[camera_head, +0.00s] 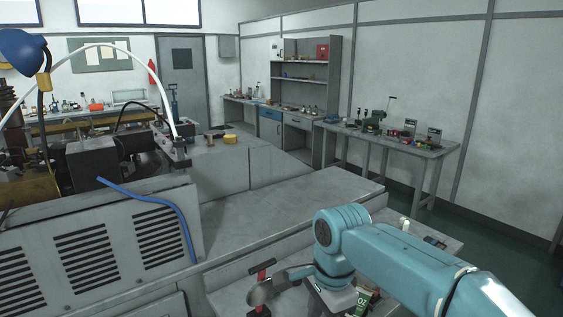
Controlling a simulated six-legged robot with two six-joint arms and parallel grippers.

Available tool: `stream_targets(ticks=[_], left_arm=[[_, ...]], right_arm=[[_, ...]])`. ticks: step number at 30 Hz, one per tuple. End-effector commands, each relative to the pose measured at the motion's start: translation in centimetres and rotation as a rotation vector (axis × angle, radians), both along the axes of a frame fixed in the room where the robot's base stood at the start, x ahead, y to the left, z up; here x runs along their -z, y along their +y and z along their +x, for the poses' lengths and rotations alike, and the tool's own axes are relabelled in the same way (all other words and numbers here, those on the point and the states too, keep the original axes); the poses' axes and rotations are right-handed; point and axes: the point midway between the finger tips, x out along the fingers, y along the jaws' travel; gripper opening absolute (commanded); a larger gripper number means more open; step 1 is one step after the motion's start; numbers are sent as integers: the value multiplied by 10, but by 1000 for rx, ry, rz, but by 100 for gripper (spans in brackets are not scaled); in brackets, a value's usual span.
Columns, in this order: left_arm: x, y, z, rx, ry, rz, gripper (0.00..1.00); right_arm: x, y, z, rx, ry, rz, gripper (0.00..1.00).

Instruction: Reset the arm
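My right arm (395,262) is teal and comes in from the lower right. Its wrist end bends down over the bench near the bottom of the view. The fingers of my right gripper cannot be made out clearly there, so I cannot tell whether it is open or shut. A rounded grey metal piece (262,292) lies just left of the wrist, beside a small red-topped tool (262,270). A green tube (363,302) is partly hidden by the arm. My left arm and gripper are not in view.
A large grey machine (110,240) with vents and a blue hose (150,198) fills the left. A bare grey worktop (280,205) lies ahead. A hammer and a yellow roll (230,139) lie farther back. A side table (400,143) with small devices stands at the right wall.

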Motion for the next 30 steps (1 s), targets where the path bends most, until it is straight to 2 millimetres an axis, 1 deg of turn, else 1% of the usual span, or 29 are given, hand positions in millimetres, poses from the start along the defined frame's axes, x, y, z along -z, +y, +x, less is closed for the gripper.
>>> stream_targets(ticks=[1, 2, 3, 5, 6, 8, 9, 11, 12, 14, 15, 16, 18, 19, 21, 23, 25, 27, 30], left_arm=[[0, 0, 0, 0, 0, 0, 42], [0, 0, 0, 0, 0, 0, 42], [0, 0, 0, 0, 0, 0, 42], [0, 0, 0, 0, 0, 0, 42], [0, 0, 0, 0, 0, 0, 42], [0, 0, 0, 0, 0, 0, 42], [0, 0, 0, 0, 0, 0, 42], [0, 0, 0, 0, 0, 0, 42], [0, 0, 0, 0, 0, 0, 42], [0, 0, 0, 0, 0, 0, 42], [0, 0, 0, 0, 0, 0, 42], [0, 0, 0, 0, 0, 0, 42], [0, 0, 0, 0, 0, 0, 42], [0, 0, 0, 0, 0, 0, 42], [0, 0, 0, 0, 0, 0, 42], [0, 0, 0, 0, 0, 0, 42], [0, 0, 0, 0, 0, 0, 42], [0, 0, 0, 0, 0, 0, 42], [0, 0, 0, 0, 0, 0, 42]], right_arm=[[25, -11, -2, 20, 54, -11, 42], [42, -17, -4, 29, 85, -15, 42], [65, -25, -8, 37, 127, -17, 42], [105, -37, -17, 40, 193, -13, 42], [135, -45, -26, 33, 240, -3, 42], [181, -55, -45, 9, 301, 28, 42], [211, -61, -61, -15, 335, 57, 42], [253, -66, -89, -60, 374, 110, 42], [279, -67, -111, -96, 391, 152, 42], [314, -66, -149, -160, 399, 221, 42], [334, -63, -176, -212, 388, 270, 42], [346, -60, -196, -256, 369, 304, 42], [364, -51, -232, -369, 297, 358, 42], [368, -47, -243, -425, 256, 370, 42], [371, -40, -257, -563, 143, 368, 42], [371, -39, -256, -671, 39, 341, 42], [373, -41, -244, -777, -73, 290, 42], [374, -44, -227, -858, -161, 241, 42], [375, -45, -220, -929, -205, 215, 42]])
